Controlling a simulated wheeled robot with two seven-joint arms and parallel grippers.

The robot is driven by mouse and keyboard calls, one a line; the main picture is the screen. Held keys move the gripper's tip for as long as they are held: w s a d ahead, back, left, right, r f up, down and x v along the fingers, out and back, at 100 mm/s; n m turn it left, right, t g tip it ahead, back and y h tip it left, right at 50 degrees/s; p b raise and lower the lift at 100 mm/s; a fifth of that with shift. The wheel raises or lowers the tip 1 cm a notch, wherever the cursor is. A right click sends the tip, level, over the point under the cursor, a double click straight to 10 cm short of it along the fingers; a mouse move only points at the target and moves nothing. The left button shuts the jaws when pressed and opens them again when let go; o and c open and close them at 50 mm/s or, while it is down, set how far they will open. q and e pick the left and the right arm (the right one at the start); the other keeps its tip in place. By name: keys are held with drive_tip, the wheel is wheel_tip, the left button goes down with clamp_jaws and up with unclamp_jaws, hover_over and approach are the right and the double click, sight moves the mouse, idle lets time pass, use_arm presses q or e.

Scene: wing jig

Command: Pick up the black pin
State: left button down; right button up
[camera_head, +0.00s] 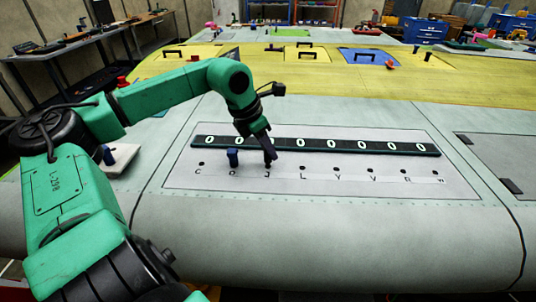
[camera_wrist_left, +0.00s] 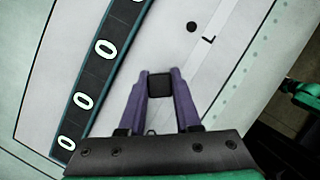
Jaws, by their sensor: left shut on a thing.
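My left gripper (camera_head: 269,155) reaches down to the labelled panel (camera_head: 330,182), just above the spot marked J. In the left wrist view, its two purple fingers (camera_wrist_left: 160,84) are shut on the black pin (camera_wrist_left: 160,85), which shows as a dark square top between the fingertips. In the head view the pin is mostly hidden by the fingers, and I cannot tell whether its lower end is in the hole. My right gripper is not in view.
A black strip with white zeros (camera_head: 345,146) lies behind the row of holes; the hole at L (camera_wrist_left: 191,27) is empty. A white block (camera_head: 118,158) with a dark blue piece stands at the left. The grey wing surface in front is clear.

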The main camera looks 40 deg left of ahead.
use_arm(q)
wheel_tip(320, 180, up, 18)
drive_tip(key=b, duration=0.1)
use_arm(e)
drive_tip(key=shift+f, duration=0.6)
use_arm(q)
drive_tip(key=shift+d+f, duration=0.1)
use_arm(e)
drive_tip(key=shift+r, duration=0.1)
